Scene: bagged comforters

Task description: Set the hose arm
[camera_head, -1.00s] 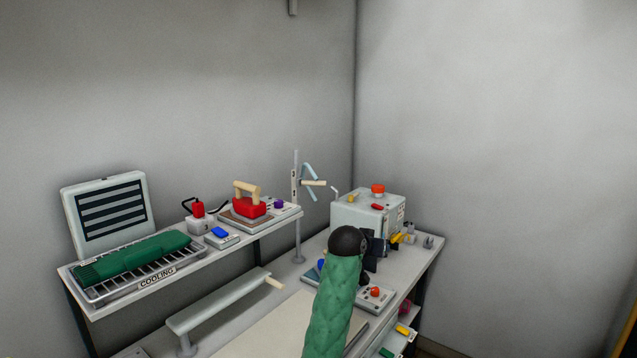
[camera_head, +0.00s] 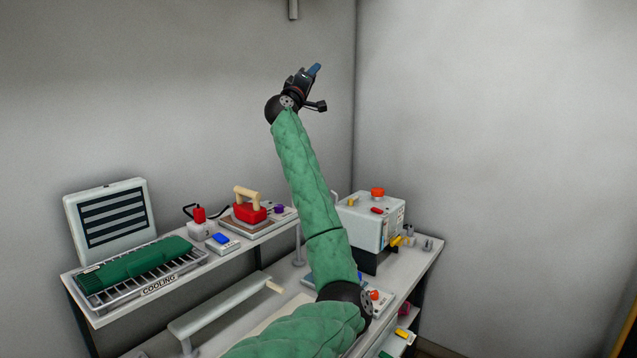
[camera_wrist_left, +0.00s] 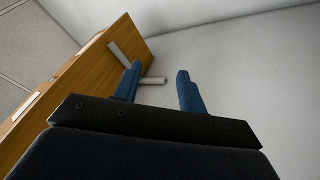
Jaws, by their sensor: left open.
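My left gripper (camera_head: 313,72) is raised high above the bench against the grey walls, at the end of the green-sleeved left arm. In the left wrist view its two blue fingers stand apart with nothing between them (camera_wrist_left: 158,74). A grey bar (camera_head: 293,9) hangs at the top edge of the head view, above the gripper and apart from it. In the left wrist view, grey bars (camera_wrist_left: 153,81) show by a wooden panel beyond the fingers; I cannot tell whether they are the hose arm. The bench post (camera_head: 298,245) shows only its lower part; my arm hides its upper fittings.
A shelf holds a green piece on the cooling rack (camera_head: 150,268), a red iron (camera_head: 249,212) and small items. A grey box machine (camera_head: 370,222) with a red knob stands at the bench's back right. A narrow pressing board (camera_head: 215,306) is at front. Wooden panel (camera_wrist_left: 75,85) is near the gripper.

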